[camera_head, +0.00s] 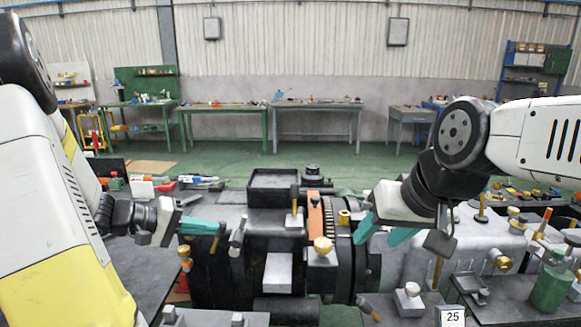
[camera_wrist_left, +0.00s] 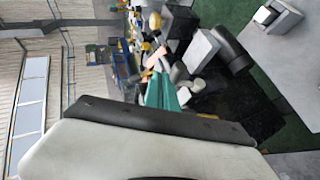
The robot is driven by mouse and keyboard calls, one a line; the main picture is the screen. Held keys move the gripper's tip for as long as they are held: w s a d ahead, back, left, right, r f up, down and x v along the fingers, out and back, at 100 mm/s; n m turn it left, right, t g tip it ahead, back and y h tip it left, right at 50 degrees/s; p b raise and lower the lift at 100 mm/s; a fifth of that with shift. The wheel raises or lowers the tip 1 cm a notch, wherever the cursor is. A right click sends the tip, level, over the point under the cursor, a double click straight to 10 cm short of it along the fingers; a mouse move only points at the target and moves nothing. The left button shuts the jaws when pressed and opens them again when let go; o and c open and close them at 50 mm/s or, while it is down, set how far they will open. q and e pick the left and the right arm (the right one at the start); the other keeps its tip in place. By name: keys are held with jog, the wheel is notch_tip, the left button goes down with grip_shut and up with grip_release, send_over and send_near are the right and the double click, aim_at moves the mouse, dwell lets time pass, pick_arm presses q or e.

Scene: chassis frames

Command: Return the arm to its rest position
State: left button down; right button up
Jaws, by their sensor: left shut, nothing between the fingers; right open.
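My left gripper (camera_head: 203,227) has teal fingers and comes in from the left in the head view. Its fingers are shut with nothing between them, beside the dark chassis assembly (camera_head: 205,275). The teal fingers also show in the left wrist view (camera_wrist_left: 161,92), pointing toward the machinery. My right gripper (camera_head: 378,232) has its teal fingers apart and empty, above the right part of the assembly, near a toothed ring (camera_head: 341,211). An orange block (camera_head: 314,209) and a brass knob (camera_head: 322,245) stand between the two grippers.
A green bottle (camera_head: 551,285) and a card marked 25 (camera_head: 453,317) are at the lower right. A grey housing with brass knobs (camera_head: 480,238) fills the right side. Workbenches (camera_head: 318,106) stand by the far wall, with open green floor before them.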

pick_arm(q)
jog(key=s+d+r+m+g+y, duration=0.4)
jog(key=s+d+r+y, duration=0.1)
jog(key=s+d, duration=0.5)
jog(key=s+a+r+t+y, duration=0.2)
jog(key=s+r+t+y, duration=0.1)
jog(key=s+r, duration=0.2)
jog(key=shift+s+r+m+y, duration=0.25)
jog(key=shift+s+m+y, duration=0.15)
jog(key=shift+s, duration=0.6)
